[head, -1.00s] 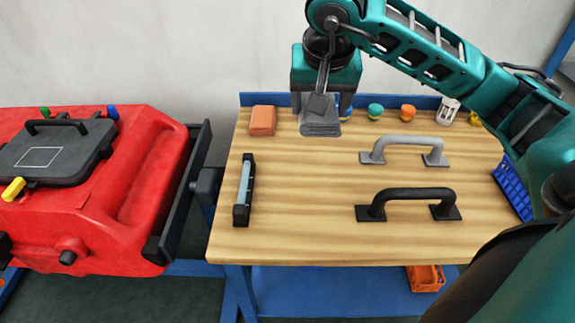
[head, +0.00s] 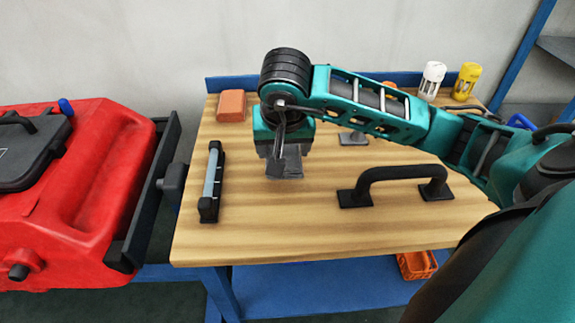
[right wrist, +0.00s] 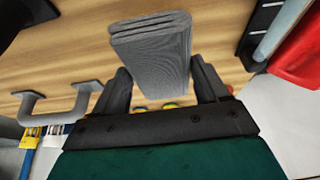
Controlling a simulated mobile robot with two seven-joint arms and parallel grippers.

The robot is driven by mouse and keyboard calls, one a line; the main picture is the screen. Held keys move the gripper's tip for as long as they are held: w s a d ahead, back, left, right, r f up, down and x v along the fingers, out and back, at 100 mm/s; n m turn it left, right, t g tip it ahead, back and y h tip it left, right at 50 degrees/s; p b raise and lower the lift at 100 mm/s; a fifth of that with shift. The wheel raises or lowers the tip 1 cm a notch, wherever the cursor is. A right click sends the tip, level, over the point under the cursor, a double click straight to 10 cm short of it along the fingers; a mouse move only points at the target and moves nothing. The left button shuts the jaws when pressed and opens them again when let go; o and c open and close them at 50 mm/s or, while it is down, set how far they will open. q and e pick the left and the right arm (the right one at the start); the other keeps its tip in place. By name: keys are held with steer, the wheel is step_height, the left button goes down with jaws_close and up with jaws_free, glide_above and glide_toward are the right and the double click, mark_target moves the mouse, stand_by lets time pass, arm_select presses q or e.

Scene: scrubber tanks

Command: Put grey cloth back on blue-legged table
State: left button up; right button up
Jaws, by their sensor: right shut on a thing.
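The folded grey cloth (head: 288,168) is held at the fingertips of my right gripper (head: 284,158), over the left middle of the wooden top of the blue-legged table (head: 300,222). In the right wrist view the cloth (right wrist: 155,62) sits between the two dark fingers of the gripper (right wrist: 158,80). The cloth appears close above the table top; I cannot tell whether its lower edge touches. My left gripper is out of view.
A black-framed bar (head: 211,182) stands left of the cloth, and an orange block (head: 232,106) lies behind. A black handle (head: 395,184) is to the right; a grey handle (head: 353,138) is partly hidden by my arm. A red tank (head: 75,200) stands at left.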

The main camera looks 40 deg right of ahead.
step_height(320, 180, down, 4)
steer(key=b, duration=0.2)
steer(key=shift+f+b, duration=0.2)
steer(key=shift+b, duration=0.1)
steer(key=shift+r, duration=0.1)
steer(key=o, duration=1)
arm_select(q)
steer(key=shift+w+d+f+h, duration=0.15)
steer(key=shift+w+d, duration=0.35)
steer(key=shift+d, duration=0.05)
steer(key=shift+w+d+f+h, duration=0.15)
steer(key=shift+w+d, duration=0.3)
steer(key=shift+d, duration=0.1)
